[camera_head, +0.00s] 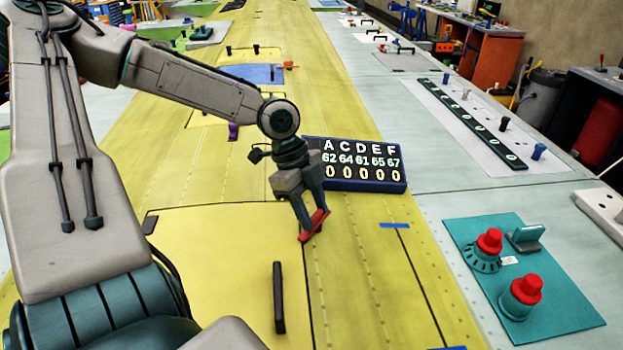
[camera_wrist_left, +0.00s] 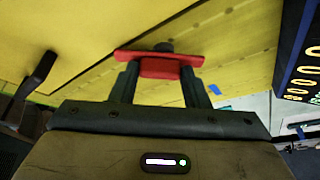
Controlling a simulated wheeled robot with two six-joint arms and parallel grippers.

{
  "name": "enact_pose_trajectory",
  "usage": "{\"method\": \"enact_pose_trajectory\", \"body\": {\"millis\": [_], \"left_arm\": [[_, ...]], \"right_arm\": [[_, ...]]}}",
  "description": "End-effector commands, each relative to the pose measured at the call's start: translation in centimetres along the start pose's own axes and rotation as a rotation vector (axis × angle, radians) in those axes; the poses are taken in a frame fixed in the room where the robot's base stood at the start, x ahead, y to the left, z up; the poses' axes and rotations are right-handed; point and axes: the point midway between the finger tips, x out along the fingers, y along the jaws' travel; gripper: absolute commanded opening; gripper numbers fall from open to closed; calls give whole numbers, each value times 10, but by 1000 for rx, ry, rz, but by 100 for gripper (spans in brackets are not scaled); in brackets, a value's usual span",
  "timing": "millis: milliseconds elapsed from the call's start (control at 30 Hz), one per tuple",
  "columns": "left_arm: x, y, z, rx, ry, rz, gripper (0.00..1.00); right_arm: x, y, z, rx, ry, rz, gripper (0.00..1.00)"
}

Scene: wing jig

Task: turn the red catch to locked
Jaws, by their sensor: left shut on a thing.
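The red catch (camera_head: 308,236) lies at the seam of a yellow panel, in the middle of the head view. My left gripper (camera_head: 312,226) reaches down onto it from above, with its fingers shut on it. In the left wrist view the red catch (camera_wrist_left: 160,62) shows as a bar with a wider middle between the two fingertips (camera_wrist_left: 158,72). A dark round part shows just beyond the bar. The fingers hide part of the catch's middle in the head view. My right gripper is in neither view.
A dark board with letters and numbers (camera_head: 355,165) stands just behind and right of the catch. A black handle (camera_head: 279,297) stands on the yellow panel in front. A teal plate (camera_head: 560,305) with two red knobs is at right. The yellow surface between is mostly clear.

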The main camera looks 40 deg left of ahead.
Motion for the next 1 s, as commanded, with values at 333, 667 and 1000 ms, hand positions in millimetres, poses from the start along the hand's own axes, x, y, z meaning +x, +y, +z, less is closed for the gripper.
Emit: {"method": "enact_pose_trajectory", "body": {"millis": [333,667,1000], "left_arm": [[3,-1,2,304,-4,132,19],[3,-3,2,577,-2,246,19],[2,-4,1,765,1,322,19]], "right_arm": [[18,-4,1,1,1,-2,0],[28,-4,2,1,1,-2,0],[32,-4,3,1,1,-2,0]]}}
